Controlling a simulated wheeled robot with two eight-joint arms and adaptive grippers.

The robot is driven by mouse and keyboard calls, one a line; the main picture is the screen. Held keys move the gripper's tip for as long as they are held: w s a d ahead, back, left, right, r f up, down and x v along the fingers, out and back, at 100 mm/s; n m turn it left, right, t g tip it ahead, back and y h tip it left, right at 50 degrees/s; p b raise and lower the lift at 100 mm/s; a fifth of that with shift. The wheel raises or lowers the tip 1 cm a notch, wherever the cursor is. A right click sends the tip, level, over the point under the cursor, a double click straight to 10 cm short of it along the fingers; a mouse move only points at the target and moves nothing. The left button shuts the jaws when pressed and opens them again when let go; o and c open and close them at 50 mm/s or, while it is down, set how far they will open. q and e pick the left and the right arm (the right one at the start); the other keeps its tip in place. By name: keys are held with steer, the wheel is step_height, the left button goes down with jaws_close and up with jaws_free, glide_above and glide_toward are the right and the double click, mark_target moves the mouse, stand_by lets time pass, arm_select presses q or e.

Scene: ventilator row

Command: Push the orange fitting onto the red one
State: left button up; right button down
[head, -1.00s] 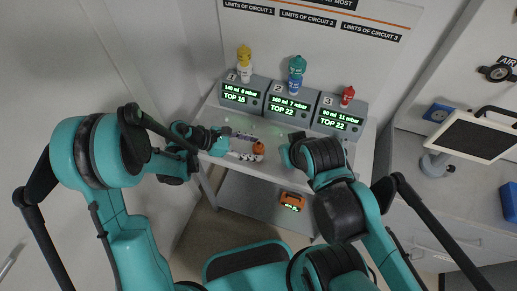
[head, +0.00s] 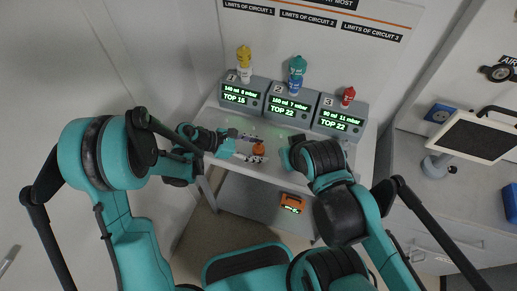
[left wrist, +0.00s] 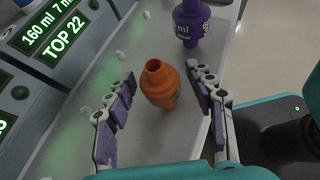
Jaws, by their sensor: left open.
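The orange fitting (head: 258,149) stands on the light shelf in front of the machines. In the left wrist view the orange fitting (left wrist: 160,83) is a narrow-necked bottle shape standing between the fingers of my left gripper (left wrist: 163,76), which is open with a gap on each side. My left gripper (head: 251,149) reaches it from the left in the head view. The red fitting (head: 347,97) stands on top of machine 3, at the right of the row. My right gripper (head: 291,152) is over the shelf's front, right of the orange fitting; its fingers are hidden.
A purple fitting (left wrist: 190,22) stands beyond the orange one in the left wrist view. Machine 1 carries a yellow fitting (head: 244,58); machine 2 carries a teal and blue stack (head: 296,75). An orange box (head: 292,203) is on the lower shelf.

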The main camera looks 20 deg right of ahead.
mark_target(257, 144)
arm_select(q)
jaws_close()
steer(key=shift+r+p, duration=0.85)
steer(key=shift+r, duration=0.65)
